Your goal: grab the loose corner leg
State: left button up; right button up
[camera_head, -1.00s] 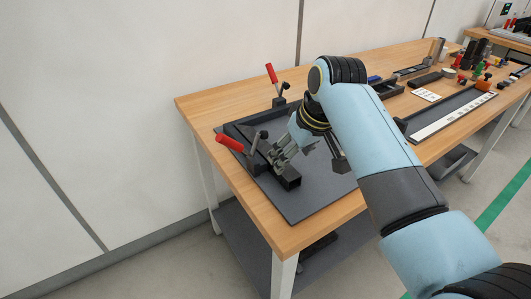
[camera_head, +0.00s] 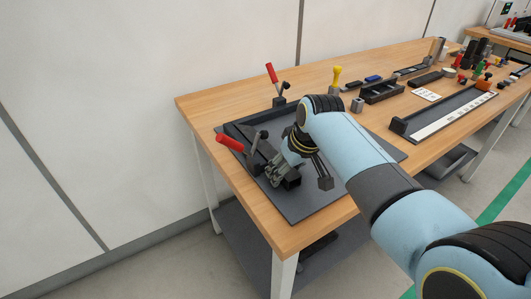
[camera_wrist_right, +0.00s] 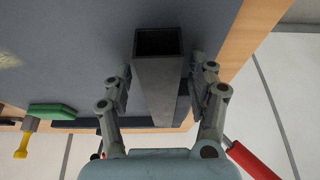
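A dark grey hollow square tube, which looks like the corner leg (camera_wrist_right: 158,95), runs between the fingers of my right gripper (camera_wrist_right: 160,90) in the right wrist view, its open end facing up in the picture. A finger stands on each side of it, with narrow gaps that seem to remain, so the gripper looks open around it. In the head view my right gripper (camera_head: 275,173) is down at the black bar fixture (camera_head: 257,161) on the grey mat (camera_head: 300,211); its fingers partly hide the dark pieces there. My left gripper is out of view.
Two red-handled clamps stand by the fixture, one in front (camera_head: 230,142) and one behind (camera_head: 272,73).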

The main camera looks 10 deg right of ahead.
grip_shut()
jog(key=shift+r, duration=0.1)
